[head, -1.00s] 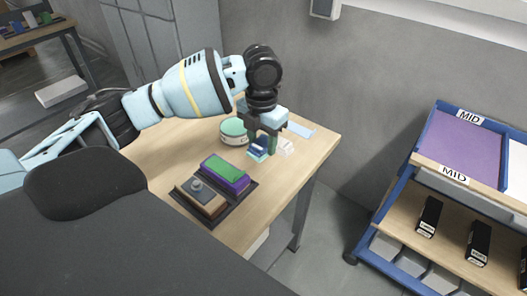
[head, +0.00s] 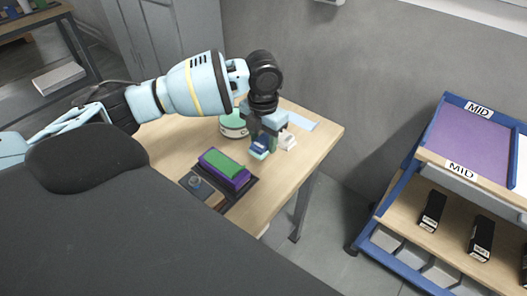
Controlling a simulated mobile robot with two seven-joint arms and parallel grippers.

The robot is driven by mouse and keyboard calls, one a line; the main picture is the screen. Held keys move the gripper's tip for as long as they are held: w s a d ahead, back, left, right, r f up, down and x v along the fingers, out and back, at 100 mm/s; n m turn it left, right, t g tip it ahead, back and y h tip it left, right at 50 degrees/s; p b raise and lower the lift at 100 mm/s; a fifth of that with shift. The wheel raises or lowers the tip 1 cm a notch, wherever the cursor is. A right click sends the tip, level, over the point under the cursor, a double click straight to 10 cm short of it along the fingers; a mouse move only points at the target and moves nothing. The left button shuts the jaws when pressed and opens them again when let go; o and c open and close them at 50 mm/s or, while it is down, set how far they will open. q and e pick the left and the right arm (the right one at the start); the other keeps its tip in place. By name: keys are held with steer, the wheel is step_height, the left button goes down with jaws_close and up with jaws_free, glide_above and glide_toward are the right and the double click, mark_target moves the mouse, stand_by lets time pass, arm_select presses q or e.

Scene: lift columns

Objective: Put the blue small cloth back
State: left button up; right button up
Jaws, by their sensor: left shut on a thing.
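A small blue cloth (head: 259,147), seen as a folded dark blue piece with a paler edge, is between the fingers of my left gripper (head: 262,143). The gripper points down, shut on it, low over the wooden table (head: 295,165). Whether the cloth touches the table cannot be told. A pale blue flat piece (head: 302,122) lies on the table just behind and to the right of the gripper. My right gripper is not in view.
A white block (head: 288,142) is close to the gripper's right. A round green-lidded tin (head: 233,124) stands behind left. A dark tray (head: 237,200) with a green-and-purple block (head: 225,168) is in front. A blue-framed rack (head: 398,185) stands at right, across a floor gap.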

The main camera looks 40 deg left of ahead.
mark_target(263, 153)
arm_select(q)
steer(key=shift+f, duration=2.45)
steer(key=shift+f, duration=0.1)
steer(key=o, duration=1)
steer(key=shift+c, duration=0.2)
step_height(263, 153, up, 12)
steer(key=shift+r, duration=0.1)
